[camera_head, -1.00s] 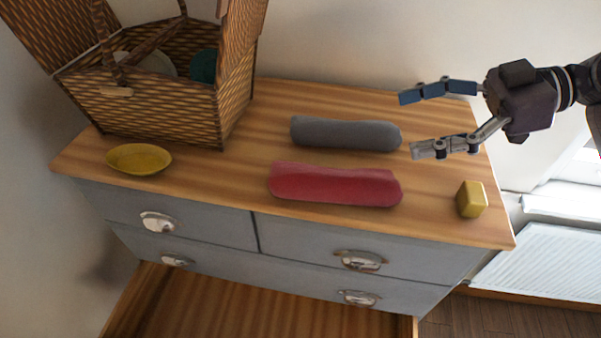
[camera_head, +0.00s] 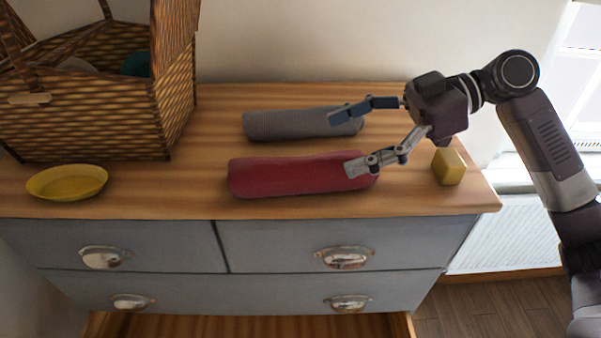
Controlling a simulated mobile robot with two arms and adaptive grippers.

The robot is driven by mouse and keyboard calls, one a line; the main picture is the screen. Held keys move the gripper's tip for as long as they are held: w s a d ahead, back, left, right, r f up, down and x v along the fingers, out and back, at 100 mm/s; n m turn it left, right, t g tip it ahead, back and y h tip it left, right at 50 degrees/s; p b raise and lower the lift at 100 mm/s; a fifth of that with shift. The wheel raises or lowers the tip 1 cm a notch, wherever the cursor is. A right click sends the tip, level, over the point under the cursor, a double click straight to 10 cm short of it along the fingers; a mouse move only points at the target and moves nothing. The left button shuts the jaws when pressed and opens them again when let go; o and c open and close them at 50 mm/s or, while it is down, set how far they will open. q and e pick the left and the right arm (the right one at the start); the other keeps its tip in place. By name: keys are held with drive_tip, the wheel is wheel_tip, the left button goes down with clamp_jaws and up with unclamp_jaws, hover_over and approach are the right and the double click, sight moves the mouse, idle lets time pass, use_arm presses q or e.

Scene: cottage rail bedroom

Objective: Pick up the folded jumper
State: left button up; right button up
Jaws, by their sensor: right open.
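Two long soft folded or rolled cloth bundles lie on the wooden dresser top, a grey one (camera_head: 285,124) at the back and a red one (camera_head: 290,175) in front. I cannot tell from their look which is the folded jumper. My right gripper (camera_head: 346,142) is open and empty at their right ends. Its far finger overlaps the grey bundle's right end and its near finger overlaps the red bundle's right end. Whether the fingers touch the cloth is unclear. My left gripper is out of view.
A yellow block (camera_head: 449,167) stands right of the red bundle, close to my right gripper. A yellow dish (camera_head: 67,182) and an open wicker basket (camera_head: 110,115) are at the left. The dresser top (camera_head: 200,190) is clear between dish and bundles. A lower drawer (camera_head: 250,327) is pulled out.

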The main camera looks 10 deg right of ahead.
sight(303, 157)
drive_tip(key=shift+a+f+p, duration=0.2)
drive_tip(key=shift+a+p, duration=0.3)
drive_tip(key=shift+a, duration=0.2)
drive_tip(key=shift+a+f, duration=0.25)
drive_tip(key=shift+a, duration=0.3)
drive_tip(key=p+x, duration=0.2)
drive_tip(key=x, duration=0.2)
drive_tip(key=shift+w+a, duration=0.1)
drive_tip(key=shift+a, duration=0.05)
drive_tip(key=shift+a+f, duration=0.25)
drive_tip(key=shift+a, duration=0.05)
drive_tip(key=shift+c, duration=0.7)
drive_tip(key=shift+d, duration=0.1)
drive_tip(key=c, duration=1.2)
